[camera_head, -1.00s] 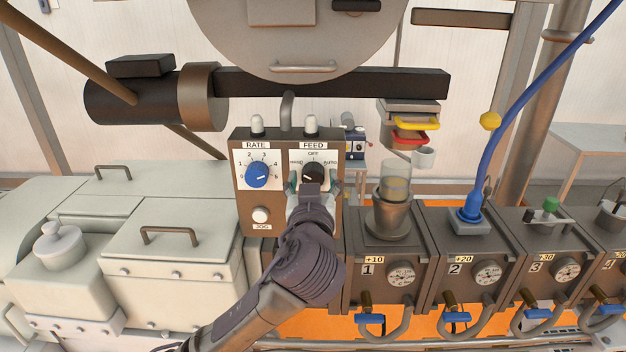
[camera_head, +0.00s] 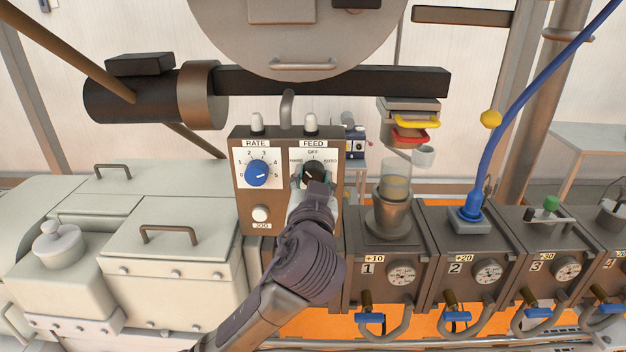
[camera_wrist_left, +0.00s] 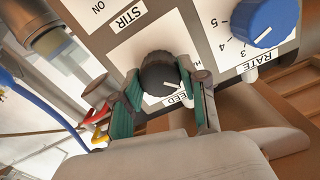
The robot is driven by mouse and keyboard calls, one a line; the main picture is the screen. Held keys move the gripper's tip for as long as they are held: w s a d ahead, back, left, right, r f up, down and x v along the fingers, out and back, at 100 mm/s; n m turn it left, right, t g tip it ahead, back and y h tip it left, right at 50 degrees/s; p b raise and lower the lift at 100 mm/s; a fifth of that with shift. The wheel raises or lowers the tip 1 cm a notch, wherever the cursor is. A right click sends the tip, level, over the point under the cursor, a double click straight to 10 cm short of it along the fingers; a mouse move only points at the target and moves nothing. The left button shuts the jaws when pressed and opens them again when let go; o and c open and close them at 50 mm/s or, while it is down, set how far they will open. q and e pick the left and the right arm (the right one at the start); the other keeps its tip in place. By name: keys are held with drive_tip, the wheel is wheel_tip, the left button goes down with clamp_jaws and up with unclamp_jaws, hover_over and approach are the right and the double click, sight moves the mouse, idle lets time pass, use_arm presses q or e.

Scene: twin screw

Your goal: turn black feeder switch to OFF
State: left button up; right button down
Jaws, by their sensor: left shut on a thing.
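The black feed switch (camera_head: 314,170) is a round knob on the brown control box, under the FEED label, with OFF printed above it. My left gripper (camera_head: 312,181) is at this knob in the head view and hides part of it. In the left wrist view, the green-padded fingers of my left gripper (camera_wrist_left: 157,88) are shut on the black knob (camera_wrist_left: 158,74), one on each side. The knob's white line points down-right there, toward the FEED label side of the upside-down panel. My right gripper is not in view.
The blue RATE knob (camera_head: 257,173) sits just left of the feed knob, with the white JOG button (camera_head: 261,214) below it. A glass cup (camera_head: 396,180) stands in a metal holder close on the right.

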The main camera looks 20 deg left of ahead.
use_arm(q)
drive_tip(key=m, duration=0.4)
drive_tip(key=shift+m, duration=2)
drive_tip(key=o, duration=1.1)
drive_tip(key=shift+o, duration=0.2)
drive_tip(key=v, duration=1.2)
